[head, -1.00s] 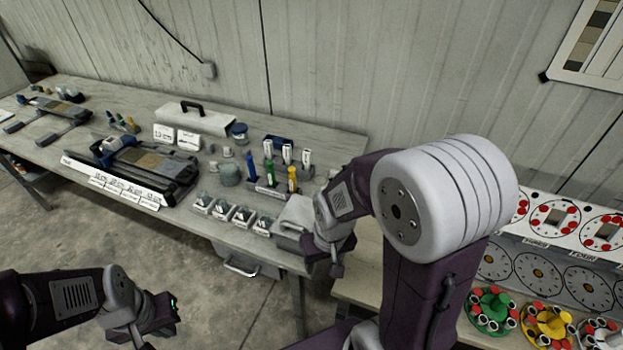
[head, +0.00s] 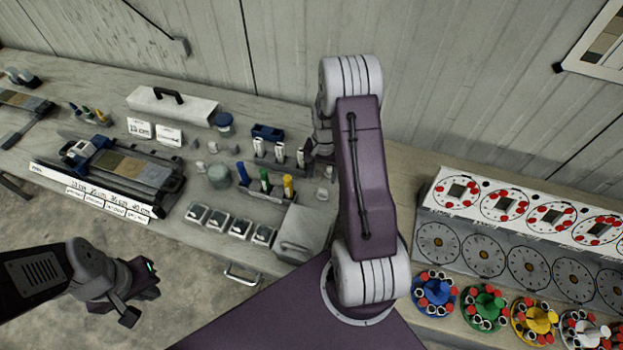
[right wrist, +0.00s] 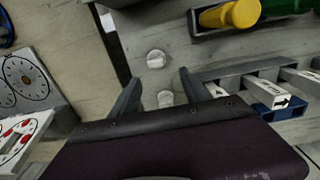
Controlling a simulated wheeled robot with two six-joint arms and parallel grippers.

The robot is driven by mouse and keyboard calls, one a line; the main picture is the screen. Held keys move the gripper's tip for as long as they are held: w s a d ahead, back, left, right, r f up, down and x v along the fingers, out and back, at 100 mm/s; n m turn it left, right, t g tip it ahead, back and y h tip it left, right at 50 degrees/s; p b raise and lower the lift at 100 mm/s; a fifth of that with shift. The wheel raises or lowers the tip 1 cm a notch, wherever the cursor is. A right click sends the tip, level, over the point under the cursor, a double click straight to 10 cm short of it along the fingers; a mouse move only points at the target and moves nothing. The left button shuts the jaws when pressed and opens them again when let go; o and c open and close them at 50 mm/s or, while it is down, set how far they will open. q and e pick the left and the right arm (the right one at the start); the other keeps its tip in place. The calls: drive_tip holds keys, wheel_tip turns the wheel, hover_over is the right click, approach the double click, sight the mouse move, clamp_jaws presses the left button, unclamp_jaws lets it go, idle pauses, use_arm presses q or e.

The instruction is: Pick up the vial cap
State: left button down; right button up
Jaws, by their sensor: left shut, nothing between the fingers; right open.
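Two small whitish cap-like pieces show in the right wrist view; I cannot tell for certain which is the vial cap. One piece (right wrist: 156,59) lies just beyond the fingertips, and the other piece (right wrist: 165,98) shows between the fingers. My right gripper (right wrist: 158,84) is open with nothing held, pointing down over the bench. In the head view its fingers are mostly hidden behind my arm, and a small pale piece (head: 322,195) stands beside it. My left gripper (head: 143,290) is shut and empty, off the bench's front edge.
A dark rack with blue, green and yellow-topped vials (head: 264,183) and a blue rack with white-labelled tubes (head: 267,134) stand close left of my right gripper. A grey box (head: 305,232) sits in front. Coloured carousels (head: 485,305) and a dial panel (head: 485,262) are at right.

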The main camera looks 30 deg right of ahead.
sight(323, 191)
drive_tip(key=s+f, duration=0.1)
drive_tip(key=s+f+p, duration=0.1)
drive_tip(key=shift+s+f, duration=0.15)
drive_tip(key=shift+s, duration=0.2)
drive_tip(key=shift+w+f, duration=0.2)
drive_tip(key=shift+f, duration=0.1)
drive_tip(key=shift+w+a+f+p, duration=0.15)
drive_tip(key=shift+w+f+p, duration=0.5)
drive_tip(key=shift+f, duration=0.25)
wheel_tip(323, 191, down, 3)
drive_tip(key=shift+r+p, duration=0.15)
drive_tip(key=shift+p, duration=0.3)
use_arm(q)
drive_tip(key=s+r, duration=0.1)
drive_tip(key=r, duration=0.1)
drive_tip(key=s+r, duration=0.1)
drive_tip(key=shift+r, duration=0.35)
use_arm(e)
drive_tip(key=shift+s+f, duration=0.2)
drive_tip(key=shift+f, duration=0.25)
drive_tip(key=shift+w, duration=0.15)
drive_tip(key=c, duration=0.7)
clamp_jaws()
